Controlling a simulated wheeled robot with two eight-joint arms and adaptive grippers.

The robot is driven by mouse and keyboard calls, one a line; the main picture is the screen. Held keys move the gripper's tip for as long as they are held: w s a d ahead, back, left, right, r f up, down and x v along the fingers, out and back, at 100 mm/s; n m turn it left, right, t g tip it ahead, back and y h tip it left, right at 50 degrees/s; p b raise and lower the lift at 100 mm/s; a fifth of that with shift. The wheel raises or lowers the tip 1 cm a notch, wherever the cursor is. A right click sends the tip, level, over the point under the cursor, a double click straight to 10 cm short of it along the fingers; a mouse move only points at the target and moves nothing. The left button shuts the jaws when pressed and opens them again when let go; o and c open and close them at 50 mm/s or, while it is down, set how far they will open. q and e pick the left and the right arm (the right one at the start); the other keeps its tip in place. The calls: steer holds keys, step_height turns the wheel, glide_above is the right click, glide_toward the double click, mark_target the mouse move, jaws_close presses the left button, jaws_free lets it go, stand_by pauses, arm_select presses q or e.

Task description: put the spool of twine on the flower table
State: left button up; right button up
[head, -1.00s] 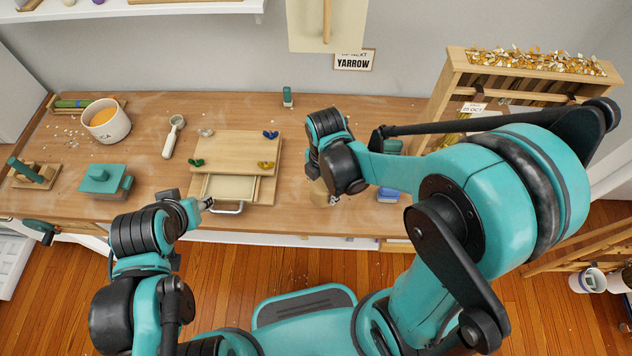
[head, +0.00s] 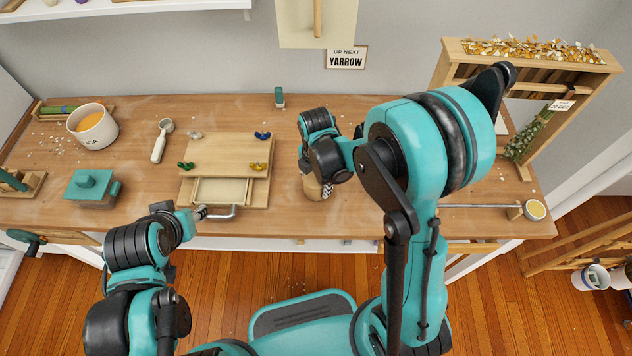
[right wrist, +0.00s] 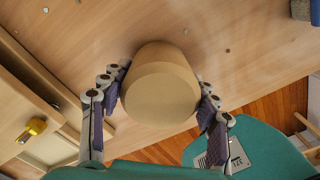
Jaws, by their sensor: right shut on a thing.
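The spool of twine (head: 314,187) appears as a plain tan, slightly tapered round body. In the right wrist view the spool (right wrist: 160,88) fills the space between the fingers. My right gripper (head: 326,190) is shut on it near the front edge of the wooden table (head: 285,212). I cannot tell whether the spool touches the tabletop. This is the only table I see; no label names it the flower table. My left gripper (head: 203,212) is beside the metal drawer handle (head: 222,214); whether its fingers are open or shut is unclear.
A wooden press with coloured wing nuts (head: 225,152) stands left of the spool.

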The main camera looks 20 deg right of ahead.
steer(key=shift+f, duration=0.2)
steer(key=o, duration=1.2)
steer(key=shift+r, duration=0.1)
